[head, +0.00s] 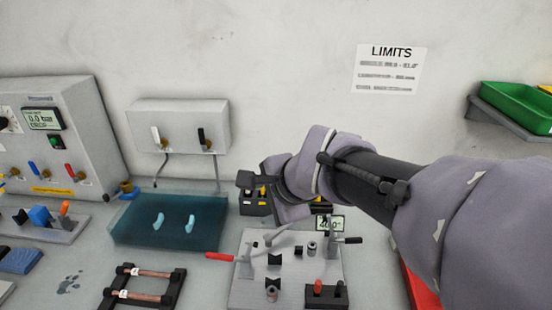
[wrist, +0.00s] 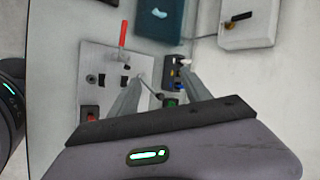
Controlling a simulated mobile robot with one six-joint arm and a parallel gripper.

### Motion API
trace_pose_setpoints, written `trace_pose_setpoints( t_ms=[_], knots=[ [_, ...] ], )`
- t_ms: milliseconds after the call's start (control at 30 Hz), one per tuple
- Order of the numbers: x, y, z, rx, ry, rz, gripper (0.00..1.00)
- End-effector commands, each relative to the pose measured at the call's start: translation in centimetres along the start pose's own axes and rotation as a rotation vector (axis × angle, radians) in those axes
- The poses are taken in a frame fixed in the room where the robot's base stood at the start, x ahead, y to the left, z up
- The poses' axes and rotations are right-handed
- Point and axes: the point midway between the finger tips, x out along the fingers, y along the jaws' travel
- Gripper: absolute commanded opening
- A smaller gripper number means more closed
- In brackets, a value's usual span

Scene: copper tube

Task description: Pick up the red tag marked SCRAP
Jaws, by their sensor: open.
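I cannot make out a red tag marked SCRAP in either view; no such lettering is readable. A small black holder (wrist: 180,62) with yellow and pale pieces shows in the wrist view, close to one fingertip. In the head view a black holder with yellow pieces (head: 252,200) sits behind the grey fixture plate, partly covered by my arm. My gripper (wrist: 163,75) is open and empty, with its two fingers spread above the bench. In the head view my arm hides part of the bench behind it.
The grey fixture plate (head: 243,290) carries a red-handled lever and small black blocks. A teal mat (head: 135,225) lies to its left, and a black rack with copper tubes (head: 145,285) stands in front. A red tray (head: 418,285) is partly hidden by my arm.

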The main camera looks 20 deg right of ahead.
Motion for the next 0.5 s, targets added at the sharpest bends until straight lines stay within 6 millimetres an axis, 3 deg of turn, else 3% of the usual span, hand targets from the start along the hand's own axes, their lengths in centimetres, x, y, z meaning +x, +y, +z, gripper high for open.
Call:
trace_pose_setpoints(
  t_ms=[167,267,300,400,500],
  knots=[
    [4.4,-6.2,-7.8,0.607,0.082,-0.089,0.56],
    [7.8,-8.5,-14.9,1.047,0.145,-0.182,0.56],
    [9.1,-8.9,-18.0,1.229,0.171,-0.230,0.56],
    [11.9,-8.3,-24.9,1.611,0.225,-0.349,0.56],
    [13.3,-7.3,-28.5,1.810,0.250,-0.427,0.56]
  ],
)
